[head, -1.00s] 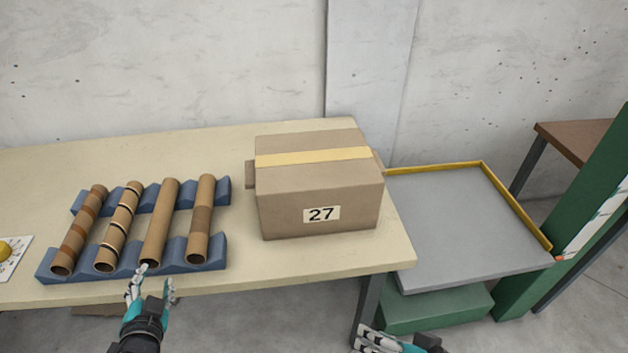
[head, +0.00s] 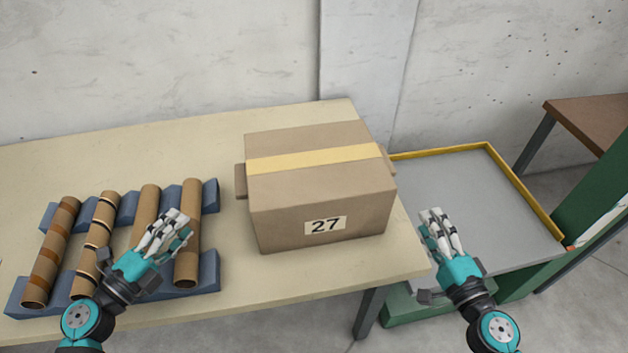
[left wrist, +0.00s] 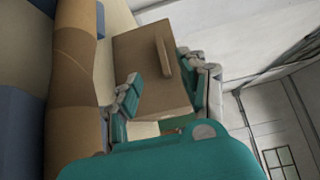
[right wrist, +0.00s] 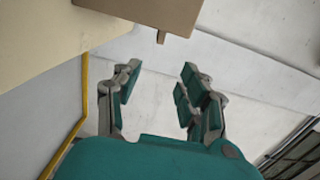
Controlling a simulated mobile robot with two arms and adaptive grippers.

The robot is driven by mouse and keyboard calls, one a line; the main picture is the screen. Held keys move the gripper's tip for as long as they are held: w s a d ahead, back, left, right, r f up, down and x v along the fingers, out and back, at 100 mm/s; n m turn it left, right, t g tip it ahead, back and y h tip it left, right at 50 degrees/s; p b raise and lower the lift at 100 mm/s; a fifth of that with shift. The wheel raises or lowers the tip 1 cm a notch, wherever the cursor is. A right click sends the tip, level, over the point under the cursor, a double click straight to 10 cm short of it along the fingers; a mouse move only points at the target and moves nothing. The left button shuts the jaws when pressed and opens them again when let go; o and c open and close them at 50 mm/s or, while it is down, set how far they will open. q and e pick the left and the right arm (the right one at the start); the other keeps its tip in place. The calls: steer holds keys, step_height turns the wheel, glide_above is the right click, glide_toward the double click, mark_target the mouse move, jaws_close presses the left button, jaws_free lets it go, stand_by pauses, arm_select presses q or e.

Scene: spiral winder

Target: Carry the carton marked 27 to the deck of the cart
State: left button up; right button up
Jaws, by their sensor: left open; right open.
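The brown carton marked 27 (head: 318,200) stands upright on the table near its right end, with a yellow tape strip on top and a tab on each side. The cart's grey deck (head: 490,195), edged by a yellow rim, is to the right of the table and empty. My left gripper (head: 168,232) is open and empty, over the tubes left of the carton. My right gripper (head: 436,222) is open and empty, right of the carton and in front of the deck. The carton also shows in the left wrist view (left wrist: 150,75) and at the top of the right wrist view (right wrist: 150,12).
Several brown tubes (head: 52,250) lie in a blue cradle (head: 208,275) on the beige table (head: 300,277). A green post (head: 590,205) and a brown-topped table (head: 585,122) stand beyond the cart. A concrete wall closes the back.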

mark_target(392, 167)
arm_select(q)
steer(key=shift+w+f, duration=0.1)
steer(key=shift+w, duration=0.15)
arm_select(e)
steer(key=x, duration=1.8)
steer(key=shift+f, duration=0.1)
arm_select(q)
steer(key=x, duration=1.7)
steer(key=shift+w, duration=0.2)
steer(key=shift+c, duration=0.2)
arm_select(e)
steer(key=shift+c, duration=0.2)
arm_select(q)
jaws_close()
arm_select(e)
jaws_close()
